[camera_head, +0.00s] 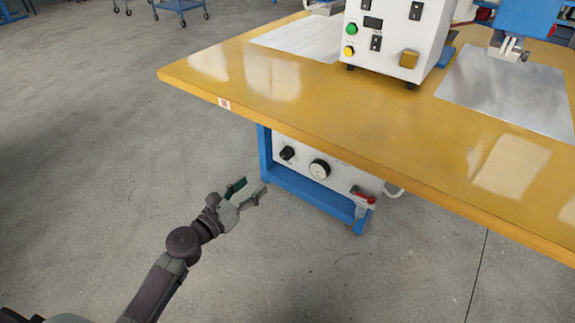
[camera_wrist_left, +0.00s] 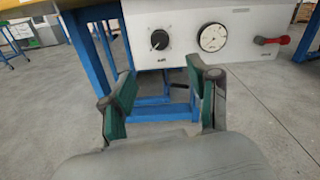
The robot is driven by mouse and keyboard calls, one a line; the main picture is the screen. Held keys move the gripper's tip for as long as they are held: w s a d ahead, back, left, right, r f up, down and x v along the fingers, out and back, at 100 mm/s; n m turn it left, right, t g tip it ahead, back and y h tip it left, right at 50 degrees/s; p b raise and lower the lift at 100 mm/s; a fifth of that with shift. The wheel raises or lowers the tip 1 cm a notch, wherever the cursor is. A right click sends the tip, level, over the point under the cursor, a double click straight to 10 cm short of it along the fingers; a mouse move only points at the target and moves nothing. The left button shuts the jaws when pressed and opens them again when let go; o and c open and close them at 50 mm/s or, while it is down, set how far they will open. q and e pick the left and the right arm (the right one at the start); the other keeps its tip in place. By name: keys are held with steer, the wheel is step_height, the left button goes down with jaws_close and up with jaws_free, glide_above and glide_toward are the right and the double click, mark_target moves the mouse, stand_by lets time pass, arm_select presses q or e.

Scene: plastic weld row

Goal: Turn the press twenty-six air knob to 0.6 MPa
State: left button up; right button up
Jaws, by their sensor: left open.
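The black air knob (camera_head: 287,153) is on a white panel (camera_head: 337,176) under the yellow table. It also shows in the left wrist view (camera_wrist_left: 160,40), above and between the finger pads, with a pale pointer mark and a label below it. A round pressure gauge (camera_head: 319,169) is to its right, also seen in the left wrist view (camera_wrist_left: 213,37); its reading is too small to tell. A red-handled valve (camera_head: 364,196) is at the panel's right end. My left gripper (camera_head: 248,189) is open and empty, apart from the knob, in front of and below it. My right gripper is not seen.
The yellow tabletop (camera_head: 330,110) overhangs the panel. A blue frame (camera_head: 265,150) surrounds the panel's left side and bottom. A white control box (camera_head: 395,35) and metal plates (camera_head: 510,88) are on the table.

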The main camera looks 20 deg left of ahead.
arm_select(q)
glide_toward(284, 157)
steer(key=w, duration=0.1)
steer(key=b+x, duration=0.1)
steer(key=x, duration=0.6)
steer(key=shift+w+d, duration=0.1)
steer(key=shift+d, duration=0.1)
steer(key=shift+w+d, duration=0.15)
steer(key=shift+w, duration=0.2)
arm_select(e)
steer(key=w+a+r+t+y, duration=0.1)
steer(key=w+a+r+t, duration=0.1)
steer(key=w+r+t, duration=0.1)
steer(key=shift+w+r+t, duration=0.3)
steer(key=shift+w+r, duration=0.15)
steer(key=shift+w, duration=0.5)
arm_select(q)
steer(key=c, duration=1.2)
steer(key=shift+o, duration=0.2)
